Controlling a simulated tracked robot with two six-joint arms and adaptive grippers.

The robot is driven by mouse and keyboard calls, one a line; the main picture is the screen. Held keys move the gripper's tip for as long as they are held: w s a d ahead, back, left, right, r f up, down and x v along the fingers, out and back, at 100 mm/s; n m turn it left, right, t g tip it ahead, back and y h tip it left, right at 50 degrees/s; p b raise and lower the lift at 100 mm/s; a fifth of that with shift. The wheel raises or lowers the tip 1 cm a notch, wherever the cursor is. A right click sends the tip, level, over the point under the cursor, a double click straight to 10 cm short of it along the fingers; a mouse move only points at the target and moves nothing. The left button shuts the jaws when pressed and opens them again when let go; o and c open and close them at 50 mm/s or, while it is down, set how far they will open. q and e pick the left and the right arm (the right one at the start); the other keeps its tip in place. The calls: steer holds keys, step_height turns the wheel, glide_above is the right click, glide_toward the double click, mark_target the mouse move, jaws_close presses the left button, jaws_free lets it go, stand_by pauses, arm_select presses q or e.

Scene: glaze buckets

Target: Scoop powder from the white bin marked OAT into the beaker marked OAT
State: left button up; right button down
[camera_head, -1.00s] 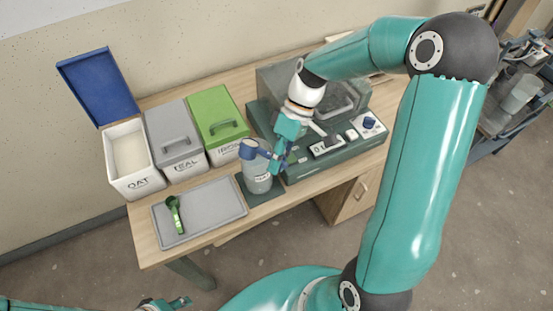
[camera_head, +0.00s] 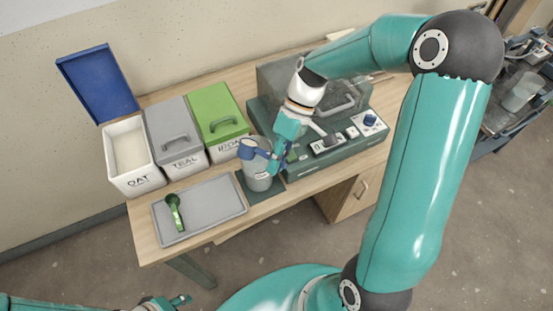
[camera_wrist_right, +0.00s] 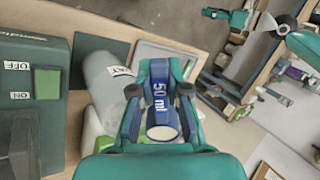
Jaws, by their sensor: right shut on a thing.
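The white bin marked OAT (camera_head: 140,182) stands at the left end of the bench with its blue lid (camera_head: 98,84) open and pale powder inside. My right gripper (camera_head: 276,160) is shut on a blue scoop (camera_head: 250,147); the scoop's "50 ml" marking (camera_wrist_right: 160,92) shows in the right wrist view. The scoop's bowl is at the mouth of the clear beaker (camera_head: 258,177); whether it holds powder cannot be told. The beaker (camera_wrist_right: 102,83) has a partly hidden label ending in "AT" in the right wrist view. My left gripper (camera_head: 180,300) is small at the bottom edge.
The grey TEAL bin (camera_head: 180,160) and green-lidded bin (camera_head: 216,112) are closed. A grey tray (camera_head: 215,212) holds a green scoop (camera_head: 175,212). The beaker stands on a dark mat (camera_head: 266,196) beside a green machine (camera_head: 345,150) with switches.

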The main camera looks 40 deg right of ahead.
stand_by(0.4)
steer(key=y, duration=0.3)
steer(key=shift+d+r+g, duration=0.2)
steer(key=shift+r+g, duration=0.1)
steer(key=shift+g, duration=0.1)
steer(key=shift+r, duration=0.1)
steer(key=shift+a, duration=0.1)
steer(key=shift+y, duration=0.9)
steer(key=shift+w+d+r+g+y, duration=0.15)
steer(key=shift+g+y, duration=0.1)
steer(key=shift+y, duration=0.25)
steer(key=shift+d+r+g+y, duration=0.15)
steer(key=shift+g+y, duration=0.1)
steer(key=shift+y, duration=0.25)
